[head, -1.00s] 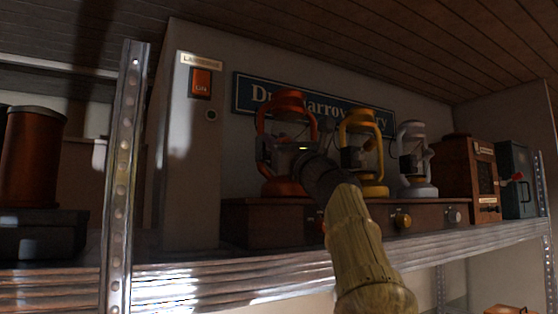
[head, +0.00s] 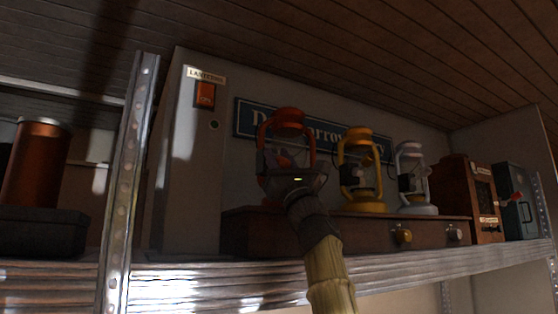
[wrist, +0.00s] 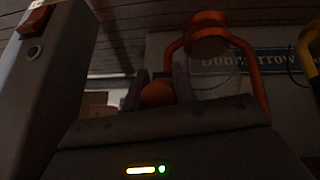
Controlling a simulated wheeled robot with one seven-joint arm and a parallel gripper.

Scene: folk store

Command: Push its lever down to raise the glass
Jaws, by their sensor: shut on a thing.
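The red-orange lantern (head: 288,117) stands at the left of a row of three lanterns. Its top cap and wire frame also show in the wrist view (wrist: 206,42). My gripper (head: 290,158) is in front of this lantern and covers its lower half and most of its glass. In the wrist view its two fingers (wrist: 161,86) stand on either side of a rounded orange part (wrist: 157,95), apparently the lever's end, and are shut on it. The rest of the lever is hidden behind my gripper body.
A yellow lantern (head: 357,146) and a pale grey lantern (head: 410,165) stand to the right. A drawer base (head: 365,228) with knobs runs below. A tall box with a red switch (head: 205,95) and a metal shelf post (head: 130,180) are at the left.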

